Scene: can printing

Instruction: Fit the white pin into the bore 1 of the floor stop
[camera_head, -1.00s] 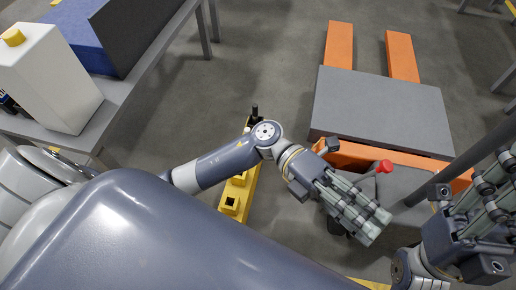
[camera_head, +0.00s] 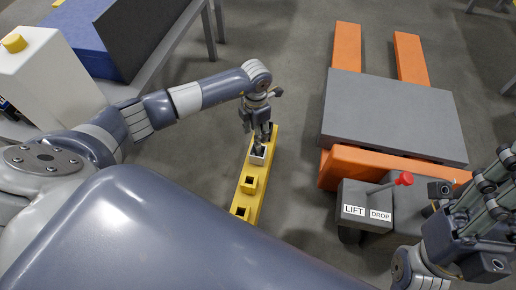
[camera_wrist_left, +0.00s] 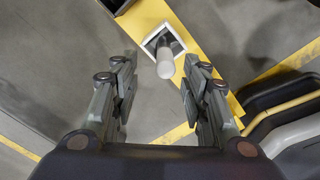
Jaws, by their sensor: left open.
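The floor stop (camera_head: 246,198) is a long yellow bar on the floor with a row of square bores. My left gripper (camera_head: 262,138) is above its far part, pointing down. In the left wrist view the gripper (camera_wrist_left: 160,85) is open, with a finger on either side of the white pin (camera_wrist_left: 165,62) and a gap to each. The pin's lower end is within the white-rimmed bore (camera_wrist_left: 147,42); how deep it sits cannot be told. In the head view the gripper largely hides the pin. My right gripper (camera_head: 485,205) is at the right edge; its opening is unclear.
A pallet truck with orange forks (camera_head: 347,50), a grey deck (camera_head: 390,115) and a LIFT/DROP box (camera_head: 366,208) with a red knob stands to the right. A bench with a white container (camera_head: 50,80) is at the left. Floor between the bar and truck is clear.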

